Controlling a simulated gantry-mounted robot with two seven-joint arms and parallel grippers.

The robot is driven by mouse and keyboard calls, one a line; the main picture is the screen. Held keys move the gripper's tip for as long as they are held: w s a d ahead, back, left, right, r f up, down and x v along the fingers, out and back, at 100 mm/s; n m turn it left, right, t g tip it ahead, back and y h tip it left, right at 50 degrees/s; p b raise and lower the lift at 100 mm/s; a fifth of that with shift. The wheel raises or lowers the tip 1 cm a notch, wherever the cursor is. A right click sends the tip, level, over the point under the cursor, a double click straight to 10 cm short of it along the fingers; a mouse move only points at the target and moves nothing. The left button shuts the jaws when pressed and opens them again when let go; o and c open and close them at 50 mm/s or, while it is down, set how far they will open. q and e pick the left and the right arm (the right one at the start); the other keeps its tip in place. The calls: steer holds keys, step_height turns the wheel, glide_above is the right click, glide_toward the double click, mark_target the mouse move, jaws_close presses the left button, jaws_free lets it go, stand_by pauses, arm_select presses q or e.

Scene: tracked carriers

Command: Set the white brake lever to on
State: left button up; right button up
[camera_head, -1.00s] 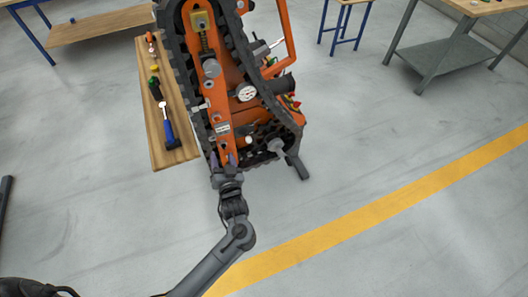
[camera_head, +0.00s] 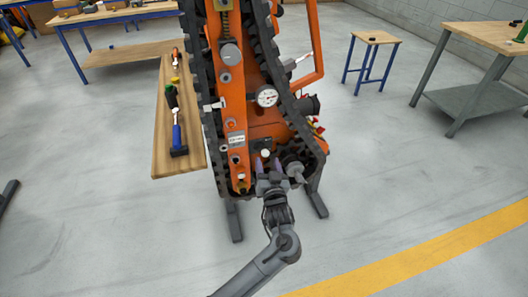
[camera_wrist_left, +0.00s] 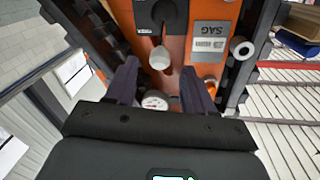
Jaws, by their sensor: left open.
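The orange tracked carrier (camera_head: 278,132) stands upright ahead, its black tracks at both sides. A white round knob (camera_head: 265,153), which looks like the brake lever's end, is low on its front. In the left wrist view this white knob (camera_wrist_left: 160,57) sits below a slotted black plate (camera_wrist_left: 161,14). The plate's markings are too small to read. My left gripper (camera_head: 268,164) is open just in front of the knob. In the left wrist view its fingers (camera_wrist_left: 159,75) stand on either side of the knob, with no clear contact. My right gripper is not in view.
A dial gauge (camera_head: 266,96) is above the knob, and a label plate (camera_head: 236,138) is to its left. A wooden board with tools (camera_head: 162,160) is at the left. Open floor lies in front.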

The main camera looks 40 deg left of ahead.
mark_target(262, 150)
arm_select(q)
steer(key=b+x, duration=0.2)
steer(key=x, duration=0.6)
steer(key=shift+w, duration=0.1)
jaws_close()
